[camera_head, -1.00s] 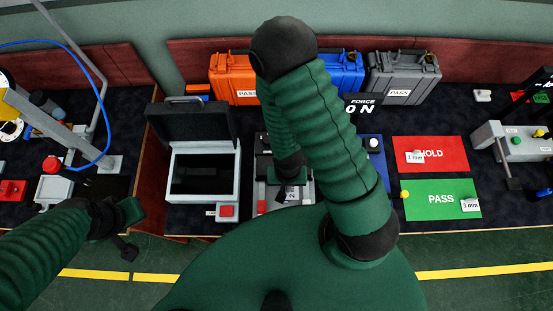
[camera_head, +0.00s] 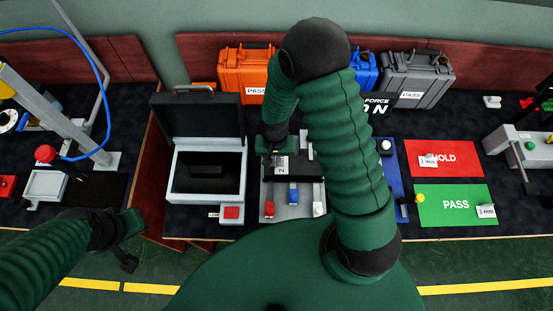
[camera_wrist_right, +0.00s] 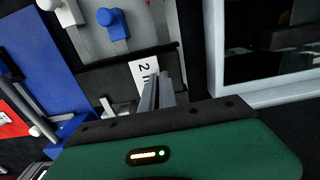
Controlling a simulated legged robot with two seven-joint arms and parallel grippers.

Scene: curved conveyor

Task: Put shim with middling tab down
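The shim with the 2 mm label (camera_head: 281,165) is at my right gripper (camera_head: 279,150), over the back of the grey fixture (camera_head: 285,207). In the right wrist view the label (camera_wrist_right: 143,72) is beside the fingertips (camera_wrist_right: 157,95), which are close together, seemingly shut on the shim's tab. The tab itself is mostly hidden. Other labelled shims are a 1 mm one (camera_head: 429,160) on the red HOLD mat (camera_head: 455,150) and a 3 mm one (camera_head: 486,211) on the green PASS mat (camera_head: 445,190). My left gripper (camera_head: 130,240) is low at left, away from these; its fingers are unclear.
An open case (camera_head: 207,204) stands left of the fixture. A dark bar (camera_head: 303,170) crosses the fixture, with red, blue and white knobs in front. A blue device (camera_head: 388,170) stands at right. Orange (camera_head: 243,72) and grey (camera_head: 420,75) cases stand behind.

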